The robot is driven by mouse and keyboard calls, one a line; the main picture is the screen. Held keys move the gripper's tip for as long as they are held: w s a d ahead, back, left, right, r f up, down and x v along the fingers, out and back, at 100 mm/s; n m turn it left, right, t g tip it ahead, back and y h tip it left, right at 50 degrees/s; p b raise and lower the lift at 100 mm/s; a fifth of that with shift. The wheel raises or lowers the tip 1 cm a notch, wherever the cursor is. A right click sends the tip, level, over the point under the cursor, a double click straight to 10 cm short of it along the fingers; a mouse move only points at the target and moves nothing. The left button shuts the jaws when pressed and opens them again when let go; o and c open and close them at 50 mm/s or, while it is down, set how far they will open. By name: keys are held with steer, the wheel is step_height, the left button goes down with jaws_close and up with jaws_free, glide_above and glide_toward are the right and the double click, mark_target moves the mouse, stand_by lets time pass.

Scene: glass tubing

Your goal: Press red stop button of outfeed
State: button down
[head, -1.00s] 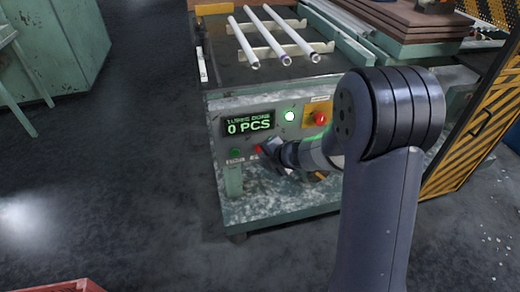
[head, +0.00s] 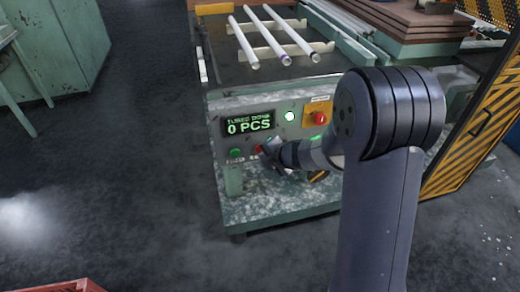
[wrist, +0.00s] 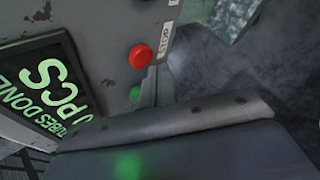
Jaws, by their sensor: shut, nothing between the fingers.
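The red stop button (wrist: 140,56) is a round red cap on the grey panel, with a "STOP" label (wrist: 166,38) beside it in the wrist view. In the head view the red button (head: 259,149) shows low on the panel, partly beside my gripper (head: 267,150). In the wrist view my gripper's fingers (wrist: 154,76) are shut and empty, with their tips close beside the red cap's edge. I cannot tell whether they touch it. A green button (head: 235,153) sits to the left of the red one, and it shows partly behind the fingers in the wrist view (wrist: 135,94).
A display (head: 248,125) reads "0 PCS". Another red button on a yellow plate (head: 319,117) sits at the upper right. White tubes (head: 285,40) lie on the table above.

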steer(key=shift+w, duration=0.15)
stand_by(0.3)
steer(key=shift+w+a+p, duration=0.1)
steer(key=shift+w+p, duration=0.15)
steer(key=shift+p, duration=0.05)
steer(key=shift+w+a+p, duration=0.15)
steer(key=shift+w+p, duration=0.15)
steer(key=shift+w, duration=0.2)
stand_by(0.6)
steer(key=shift+s, duration=0.15)
steer(key=shift+s+d+b, duration=0.25)
steer(key=shift+s+b, duration=0.15)
steer(key=shift+s, duration=0.35)
steer(key=s+b, duration=0.1)
steer(key=s, duration=0.1)
steer(key=s+d, duration=0.1)
steer(key=s, duration=0.1)
steer(key=shift+s+d+b, duration=0.2)
steer(key=shift+s+b, duration=0.2)
stand_by(0.5)
